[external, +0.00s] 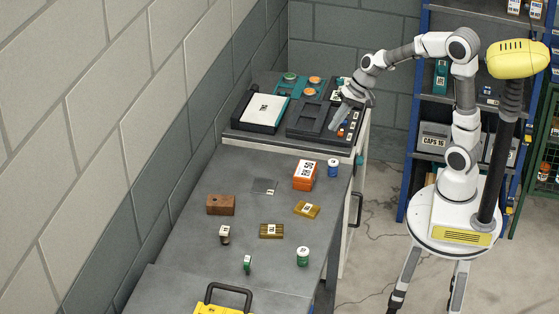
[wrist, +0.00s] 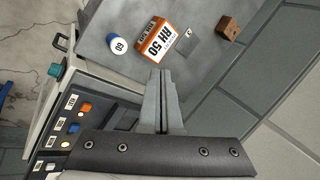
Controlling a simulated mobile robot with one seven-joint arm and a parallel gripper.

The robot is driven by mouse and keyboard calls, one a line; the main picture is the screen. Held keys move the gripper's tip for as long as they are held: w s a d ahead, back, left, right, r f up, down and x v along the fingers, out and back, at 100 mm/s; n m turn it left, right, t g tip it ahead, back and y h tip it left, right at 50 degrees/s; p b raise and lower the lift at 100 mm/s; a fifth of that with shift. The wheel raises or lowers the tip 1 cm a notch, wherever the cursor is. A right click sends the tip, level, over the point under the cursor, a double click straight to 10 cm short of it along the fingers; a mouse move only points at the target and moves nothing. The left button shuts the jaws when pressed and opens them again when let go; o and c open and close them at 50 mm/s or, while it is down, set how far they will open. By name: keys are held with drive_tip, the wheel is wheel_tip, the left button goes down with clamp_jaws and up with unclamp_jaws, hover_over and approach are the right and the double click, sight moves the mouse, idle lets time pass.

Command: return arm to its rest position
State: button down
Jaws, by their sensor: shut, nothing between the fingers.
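My gripper (external: 336,122) hangs over the right part of the raised counter at the back, above the dark trays. In the wrist view my gripper (wrist: 162,75) shows its two grey fingers together with nothing between them. The arm reaches left from my base, bent at the elbow. An orange and white box (external: 304,175) stands on the lower bench in front of the raised counter. The box (wrist: 139,45) also shows beyond the fingertips in the wrist view, next to a blue and white can (wrist: 118,44).
The bench holds a brown block (external: 220,204), a grey plate (external: 264,186), brass blocks (external: 271,231) and a green can (external: 303,256). A black-framed tray (external: 263,109) and a dark tray (external: 312,118) lie on the raised counter. A blue-framed shelf (external: 412,150) stands behind my arm.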

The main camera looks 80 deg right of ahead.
drive_tip(key=s+a+r+n+h, duration=0.2)
drive_tip(key=s+a+r+n, duration=0.3)
drive_tip(key=s+a+n, duration=0.45)
drive_tip(key=s+d+r+n+h+p, duration=0.1)
drive_tip(key=s+r, duration=0.3)
drive_tip(key=s, duration=0.5)
drive_tip(key=shift+s+d, duration=0.3)
drive_tip(key=shift+d, duration=0.3)
wheel_tip(320, 180, down, 29)
drive_tip(key=b, duration=2.9)
